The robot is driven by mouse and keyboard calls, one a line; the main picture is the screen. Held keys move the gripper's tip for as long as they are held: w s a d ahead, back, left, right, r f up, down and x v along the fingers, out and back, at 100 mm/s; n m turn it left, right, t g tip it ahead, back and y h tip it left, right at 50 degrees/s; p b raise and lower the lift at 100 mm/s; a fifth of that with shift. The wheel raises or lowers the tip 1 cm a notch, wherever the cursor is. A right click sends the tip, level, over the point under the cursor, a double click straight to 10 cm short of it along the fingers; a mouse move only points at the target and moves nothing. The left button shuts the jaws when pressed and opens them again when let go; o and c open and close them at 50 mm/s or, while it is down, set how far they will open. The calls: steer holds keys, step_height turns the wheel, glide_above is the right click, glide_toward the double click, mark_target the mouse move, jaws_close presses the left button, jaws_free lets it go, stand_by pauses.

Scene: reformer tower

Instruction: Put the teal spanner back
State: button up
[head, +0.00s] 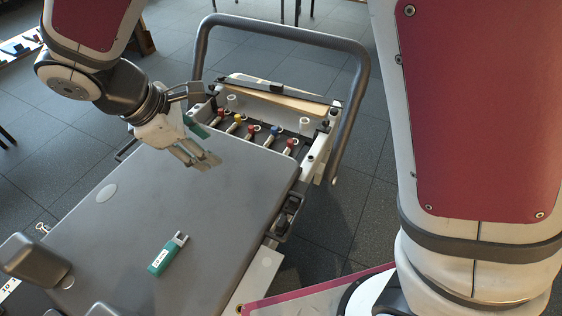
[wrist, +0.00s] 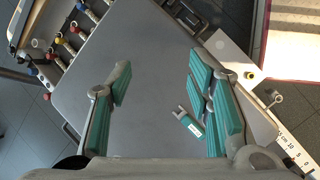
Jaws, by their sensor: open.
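The teal spanner (head: 167,256) lies flat on the grey top of the cart, near the front, with its grey open jaw pointing away from the robot. A white label is on its teal handle. In the wrist view the spanner (wrist: 188,122) shows beside the right finger, beyond it on the surface. My gripper (head: 203,146) is open and empty above the far left part of the cart top, well apart from the spanner. Its teal-padded fingers (wrist: 160,68) stand wide apart in the wrist view.
A rack (head: 262,137) at the cart's far end holds several pieces with red, yellow and blue ends. A curved grey handle (head: 290,31) rises behind it. A dark grey block (head: 35,260) stands at the front left. The middle of the cart top (head: 215,205) is clear.

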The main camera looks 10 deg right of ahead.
steer(key=s+d+r+m+g, duration=0.1)
steer(key=s+d+r+m, duration=0.4)
steer(key=d, duration=0.4)
steer(key=s+d+r+m+g, duration=0.1)
steer(key=s+d+r+m, duration=0.35)
steer(key=d, duration=0.45)
steer(key=s+d+m+y, duration=0.2)
steer(key=s+m, duration=0.2)
steer(key=s, duration=0.3)
steer(key=s+d+m+y, duration=0.2)
steer(key=s+d+m, duration=0.1)
steer(key=s, duration=0.5)
steer(key=shift+d+m+y, duration=0.3)
steer(key=shift+m, duration=0.55)
step_height(320, 180, up, 25)
steer(key=t+p, duration=0.3)
steer(key=p, duration=2)
steer(key=shift+d+t, duration=0.15)
steer(key=shift+t, duration=0.15)
